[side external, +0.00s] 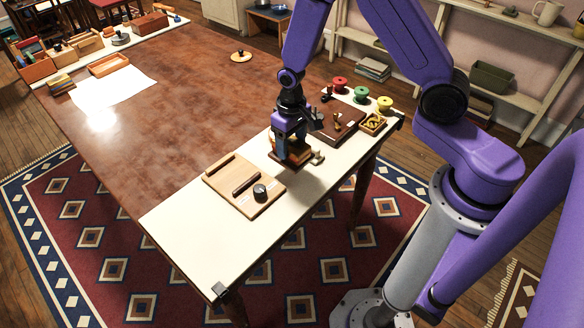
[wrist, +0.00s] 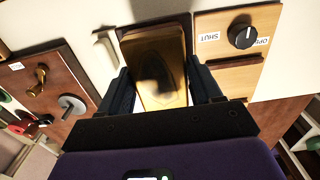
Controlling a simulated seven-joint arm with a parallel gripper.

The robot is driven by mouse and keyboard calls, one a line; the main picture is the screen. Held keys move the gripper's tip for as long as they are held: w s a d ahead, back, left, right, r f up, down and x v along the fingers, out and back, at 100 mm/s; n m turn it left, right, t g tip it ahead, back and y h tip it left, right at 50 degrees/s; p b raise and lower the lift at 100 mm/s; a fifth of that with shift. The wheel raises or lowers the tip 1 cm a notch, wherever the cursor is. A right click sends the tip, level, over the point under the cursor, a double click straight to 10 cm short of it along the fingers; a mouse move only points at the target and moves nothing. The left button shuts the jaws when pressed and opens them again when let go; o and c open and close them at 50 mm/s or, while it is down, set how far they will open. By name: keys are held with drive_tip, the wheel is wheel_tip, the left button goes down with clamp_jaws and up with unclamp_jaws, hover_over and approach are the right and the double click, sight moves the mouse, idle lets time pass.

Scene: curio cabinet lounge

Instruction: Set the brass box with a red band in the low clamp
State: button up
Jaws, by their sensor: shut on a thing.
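The brass box (wrist: 162,88) is between the fingers of my gripper (wrist: 162,95); its gold top faces the wrist camera, and no red band is clear. In the side view, my gripper (side external: 291,148) is low above the cream table strip, over a brown wooden piece (side external: 276,157); this also shows just beyond the box in the wrist view (wrist: 150,33). I cannot tell whether the box touches it. The low wooden clamp board (side external: 266,203) lies left of my gripper, with a dark bar (side external: 246,184) and black knob (side external: 260,192). SHUT and OPEN labels flank the knob (wrist: 242,33).
A pale T-shaped handle (wrist: 107,42) stands close beside the box. A dark brown board (side external: 340,122) with brass and grey fittings is to the right, near red and green spools (side external: 361,93). The brown tabletop (side external: 190,130) is largely clear.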

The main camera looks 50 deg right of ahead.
drive_tip(key=shift+w+a+n, duration=0.4)
drive_tip(key=shift+w+n, duration=0.1)
drive_tip(key=shift+n, duration=0.1)
drive_tip(key=w+a+n, duration=1)
drive_tip(key=a+n, duration=0.2)
drive_tip(key=n, duration=0.5)
drive_tip(key=shift+s+d+f, duration=0.1)
drive_tip(key=shift+d+f, duration=0.05)
drive_tip(key=shift+f, duration=0.85)
drive_tip(key=shift+s+d+f, duration=0.1)
drive_tip(key=shift+f, duration=0.85)
drive_tip(key=shift+f, duration=0.4)
drive_tip(key=shift+w, duration=0.35)
drive_tip(key=o, duration=1.5)
